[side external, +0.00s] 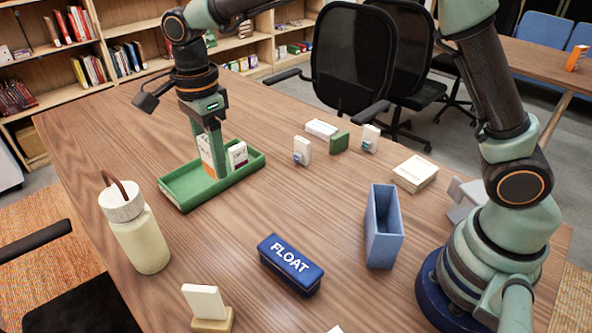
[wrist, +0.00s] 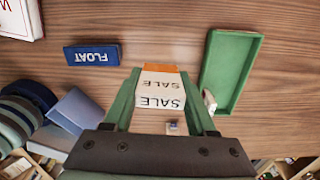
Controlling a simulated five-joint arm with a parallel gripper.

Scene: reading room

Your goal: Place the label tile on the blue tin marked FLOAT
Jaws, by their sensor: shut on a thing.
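My gripper (wrist: 160,85) is shut on a white-and-orange piece lettered SALE (wrist: 160,102), taken as the label tile. In the side external view my gripper (side external: 210,145) points down at the green tray, and the piece (side external: 205,152) shows between and behind its fingers. Whether it touches the tray is unclear. The blue tin marked FLOAT (side external: 290,265) sits on the table, front centre, apart from my gripper, with nothing on its top. In the wrist view the tin (wrist: 92,55) is up and left of the held piece.
The green tray (side external: 180,199) holds a small white box (side external: 238,155). A cream bottle (side external: 136,232) stands at left and a white card on a wooden stand (side external: 205,302) at the front. An open blue box (side external: 383,230) stands right of the tin. Several small cartons stand farther back.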

